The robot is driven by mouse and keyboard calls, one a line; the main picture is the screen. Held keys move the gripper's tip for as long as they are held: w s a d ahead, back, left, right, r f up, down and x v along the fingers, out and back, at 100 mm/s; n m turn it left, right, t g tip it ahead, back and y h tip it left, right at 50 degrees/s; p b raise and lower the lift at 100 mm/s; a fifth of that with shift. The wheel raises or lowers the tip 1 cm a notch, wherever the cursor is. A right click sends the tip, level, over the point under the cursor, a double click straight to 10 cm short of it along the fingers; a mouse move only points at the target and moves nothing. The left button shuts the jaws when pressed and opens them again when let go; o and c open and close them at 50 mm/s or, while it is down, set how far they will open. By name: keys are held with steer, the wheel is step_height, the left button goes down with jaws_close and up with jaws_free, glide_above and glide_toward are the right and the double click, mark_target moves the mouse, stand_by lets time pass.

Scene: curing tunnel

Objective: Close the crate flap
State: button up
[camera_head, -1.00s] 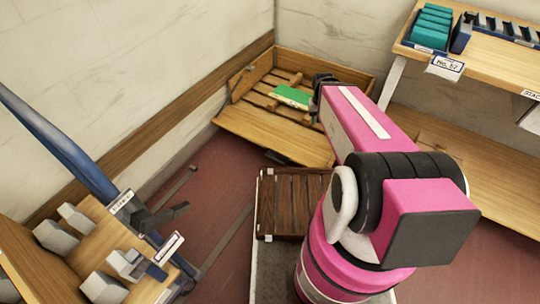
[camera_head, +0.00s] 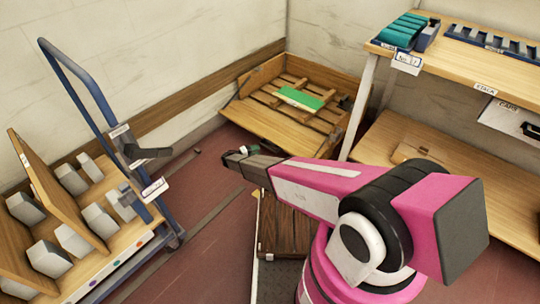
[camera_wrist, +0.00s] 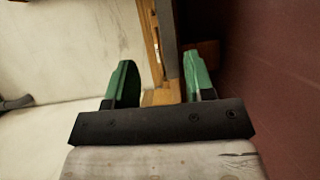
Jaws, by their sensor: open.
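The light wooden crate (camera_head: 262,75) stands in the back corner in the head view, with a slatted inside. Its front flap (camera_head: 268,128) is lowered and slopes outward toward me. A green flat piece (camera_head: 300,98) lies on the slats. My gripper (camera_head: 228,157) is open, to the front left of the flap in the picture, and seems apart from it. The wrist view shows my two green fingertips (camera_wrist: 162,82) spread wide. A wooden edge shows between and beyond them; I cannot tell whether it is the crate or the wall rail.
A blue-framed cart (camera_head: 82,75) with grey blocks stands at the left. A wooden table (camera_head: 470,55) with teal pieces and a lower shelf (camera_head: 440,180) is at the right. A dark slatted wooden box (camera_head: 285,228) sits below my arm.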

mark_target(268, 147)
steer(key=shift+t, duration=0.5)
steer(key=x, duration=0.3)
steer(key=f+x, duration=0.1)
steer(key=x, duration=0.5)
steer(key=shift+w+a+f, duration=0.1)
steer(key=shift+w+f, duration=0.05)
jaws_close()
